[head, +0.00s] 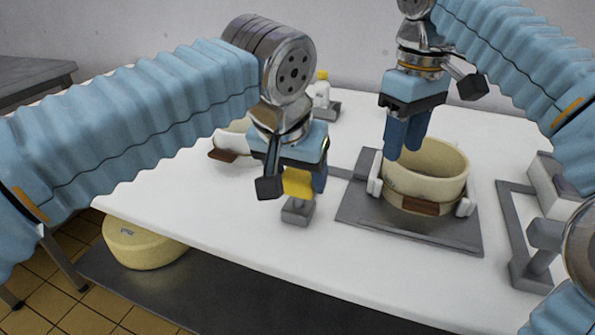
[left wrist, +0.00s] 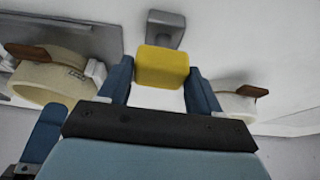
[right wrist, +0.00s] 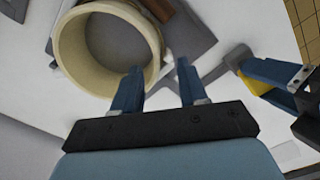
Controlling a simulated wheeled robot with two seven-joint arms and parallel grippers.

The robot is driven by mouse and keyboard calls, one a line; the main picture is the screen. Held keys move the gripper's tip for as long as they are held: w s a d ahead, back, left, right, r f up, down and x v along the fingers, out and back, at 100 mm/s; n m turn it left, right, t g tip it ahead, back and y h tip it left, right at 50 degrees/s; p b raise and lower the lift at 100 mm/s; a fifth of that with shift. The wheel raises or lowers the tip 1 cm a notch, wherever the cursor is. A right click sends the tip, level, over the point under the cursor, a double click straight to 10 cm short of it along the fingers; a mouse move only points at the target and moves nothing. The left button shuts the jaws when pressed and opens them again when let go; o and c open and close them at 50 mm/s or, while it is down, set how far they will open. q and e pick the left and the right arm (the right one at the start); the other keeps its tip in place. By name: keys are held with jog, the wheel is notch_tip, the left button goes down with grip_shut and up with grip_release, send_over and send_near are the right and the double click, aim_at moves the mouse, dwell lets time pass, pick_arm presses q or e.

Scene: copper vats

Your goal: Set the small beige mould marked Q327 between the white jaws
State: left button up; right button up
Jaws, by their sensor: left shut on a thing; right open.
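A beige ring-shaped mould (head: 428,168) with a brown block on its front stands upright between two white jaws (head: 375,172) on a grey plate (head: 400,229). It also shows in the left wrist view (left wrist: 45,84) with a small tag, too small to read. My left gripper (head: 300,186) is shut on a yellow knob (left wrist: 162,66) above a small grey block (head: 297,212). My right gripper (head: 404,146) is open and empty, pointing down over the mould's rim at the back left. In the right wrist view its left finger overlaps the rim (right wrist: 62,45); I cannot tell whether they touch.
A grey frame (head: 513,235) stands at the right. A yellow round (head: 142,243) lies below the table edge. The front left tabletop is clear.

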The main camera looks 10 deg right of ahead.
pick_arm(q)
jog(key=o, duration=1)
jog(key=shift+o, duration=0.6)
jog(key=shift+r, duration=0.15)
